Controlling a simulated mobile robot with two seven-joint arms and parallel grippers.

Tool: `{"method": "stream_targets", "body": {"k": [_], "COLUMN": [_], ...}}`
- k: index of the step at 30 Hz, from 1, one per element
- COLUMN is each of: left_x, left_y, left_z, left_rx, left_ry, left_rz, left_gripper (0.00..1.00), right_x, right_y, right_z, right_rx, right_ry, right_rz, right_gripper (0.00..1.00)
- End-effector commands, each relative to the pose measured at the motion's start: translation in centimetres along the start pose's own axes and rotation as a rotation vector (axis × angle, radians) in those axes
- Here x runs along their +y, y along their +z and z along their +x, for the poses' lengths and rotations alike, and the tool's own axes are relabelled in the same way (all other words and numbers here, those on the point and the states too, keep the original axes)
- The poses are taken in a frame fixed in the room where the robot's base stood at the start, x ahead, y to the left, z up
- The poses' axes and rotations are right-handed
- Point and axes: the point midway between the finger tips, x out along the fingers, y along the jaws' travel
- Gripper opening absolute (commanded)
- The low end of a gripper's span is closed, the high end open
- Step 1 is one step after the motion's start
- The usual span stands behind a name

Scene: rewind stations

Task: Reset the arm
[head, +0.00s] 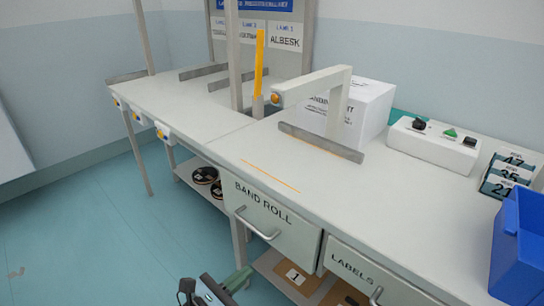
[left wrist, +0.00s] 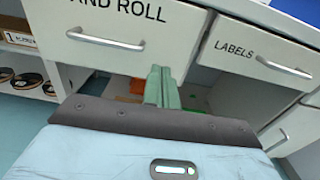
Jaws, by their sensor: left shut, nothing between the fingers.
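An orange upright arm (head: 259,62) stands in a grey socket beside a grey post on the bench (head: 215,120). Near it, a white angled bracket (head: 318,84) with an orange knob at its end reaches over the bench. I cannot tell from the picture which of these is the task's arm. My left gripper (head: 238,279) is low in front of the bench, below the BAND ROLL drawer (head: 265,213). In the left wrist view its green fingers (left wrist: 162,88) are together and empty, in front of the open space under the drawers. My right gripper is out of view.
A white box (head: 365,112), a control box (head: 433,144) with a green triangular button, number cards (head: 510,172) and a blue bin (head: 520,250) stand on the bench. A LABELS drawer (head: 375,270) is at right. Dark rolls (head: 205,175) lie below.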

Motion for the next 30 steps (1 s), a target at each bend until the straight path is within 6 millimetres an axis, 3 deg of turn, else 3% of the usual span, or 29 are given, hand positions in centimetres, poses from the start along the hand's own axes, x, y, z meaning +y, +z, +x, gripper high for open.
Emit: {"method": "stream_targets", "body": {"k": [4, 8, 14, 21, 24, 30], "left_x": [-0.8, -2.0, -4.6, -9.2, -11.4, -15.3], "left_y": [-1.4, -4.2, -9.6, -15.1, -16.6, -17.9], "left_z": [-1.4, -4.9, -12.4, -23.2, -27.6, -34.3], "left_rx": [0.01, 0.025, 0.018, -0.096, -0.188, -0.403], "left_ry": [0.036, 0.136, 0.385, 0.787, 0.973, 1.294], "left_rz": [-0.166, -0.552, -1.283, -2.09, -2.366, -2.736], "left_gripper": [0.0, 0.0, 0.0, 0.0, 0.0, 0.0], "right_x": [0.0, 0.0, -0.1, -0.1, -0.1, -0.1], "right_y": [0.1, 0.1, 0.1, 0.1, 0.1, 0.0], "right_z": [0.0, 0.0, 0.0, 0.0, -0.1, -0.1], "right_rx": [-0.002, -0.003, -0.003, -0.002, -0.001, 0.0], "right_ry": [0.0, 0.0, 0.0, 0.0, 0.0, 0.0], "right_rz": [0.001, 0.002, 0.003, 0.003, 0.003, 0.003], "right_gripper": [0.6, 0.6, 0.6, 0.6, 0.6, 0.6]}}
